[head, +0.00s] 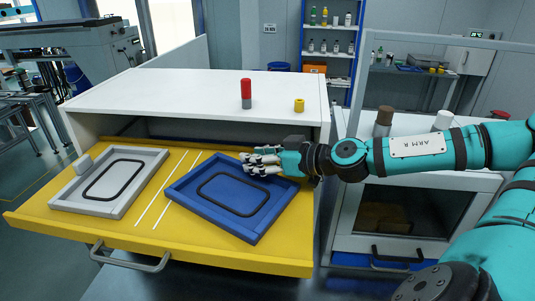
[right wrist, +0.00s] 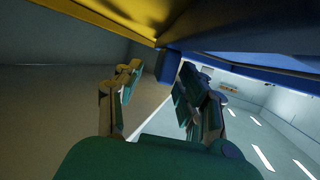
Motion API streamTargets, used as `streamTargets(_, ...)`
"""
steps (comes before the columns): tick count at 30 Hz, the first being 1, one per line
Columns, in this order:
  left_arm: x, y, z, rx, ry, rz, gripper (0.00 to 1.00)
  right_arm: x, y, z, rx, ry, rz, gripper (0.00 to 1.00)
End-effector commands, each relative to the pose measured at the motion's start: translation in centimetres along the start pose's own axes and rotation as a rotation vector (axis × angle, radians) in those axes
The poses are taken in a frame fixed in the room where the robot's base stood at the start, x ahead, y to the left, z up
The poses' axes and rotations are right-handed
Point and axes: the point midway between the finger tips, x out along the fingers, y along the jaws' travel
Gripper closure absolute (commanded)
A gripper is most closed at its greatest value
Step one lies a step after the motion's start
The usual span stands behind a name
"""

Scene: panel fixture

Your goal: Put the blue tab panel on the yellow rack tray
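The blue tab panel (head: 232,193) is a flat blue tray-like panel with a raised rim and a black oval ring. It lies turned at an angle on the right half of the yellow rack tray (head: 60,222). My right gripper (head: 250,163) is at the panel's back right edge, with its fingers over the rim. In the right wrist view the two fingers of my right gripper (right wrist: 158,88) are apart, with a dark blue piece (right wrist: 167,65) just beyond the tips. Whether they touch the panel cannot be told. The panel's tab is not clearly visible. My left gripper is out of view.
A grey panel (head: 58,202) with a tab lies on the tray's left half, past two white lines (head: 160,204). A white cabinet top (head: 190,90) above carries a red-and-grey cylinder (head: 246,92) and a yellow ring (head: 299,105). A handle (head: 130,262) sticks out in front.

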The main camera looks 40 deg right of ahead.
Motion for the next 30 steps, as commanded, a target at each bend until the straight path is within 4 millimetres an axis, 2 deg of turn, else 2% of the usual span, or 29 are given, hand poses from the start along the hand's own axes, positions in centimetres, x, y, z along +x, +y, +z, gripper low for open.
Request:
streamTargets(1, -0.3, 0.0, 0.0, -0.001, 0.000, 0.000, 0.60, -0.1, 0.0, -0.4, -0.001, 0.000, 0.000, 0.61)
streamTargets(8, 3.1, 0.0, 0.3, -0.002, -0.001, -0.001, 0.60, -2.6, 0.1, 0.4, -0.005, 0.006, 0.006, 0.61)
streamTargets(15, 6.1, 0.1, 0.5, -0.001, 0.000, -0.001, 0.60, -7.7, 0.2, 0.3, -0.002, 0.007, 0.009, 0.61)
streamTargets(21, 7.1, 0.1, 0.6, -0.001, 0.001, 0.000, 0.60, -10.8, 0.1, 0.0, -0.002, 0.001, 0.005, 0.61)
streamTargets(25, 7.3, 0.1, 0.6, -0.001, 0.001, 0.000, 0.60, -11.8, 0.0, -0.1, 0.000, 0.001, 0.002, 0.61)
streamTargets(30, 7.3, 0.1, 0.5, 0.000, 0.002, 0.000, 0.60, -12.1, 0.0, -0.2, 0.001, 0.001, -0.001, 0.61)
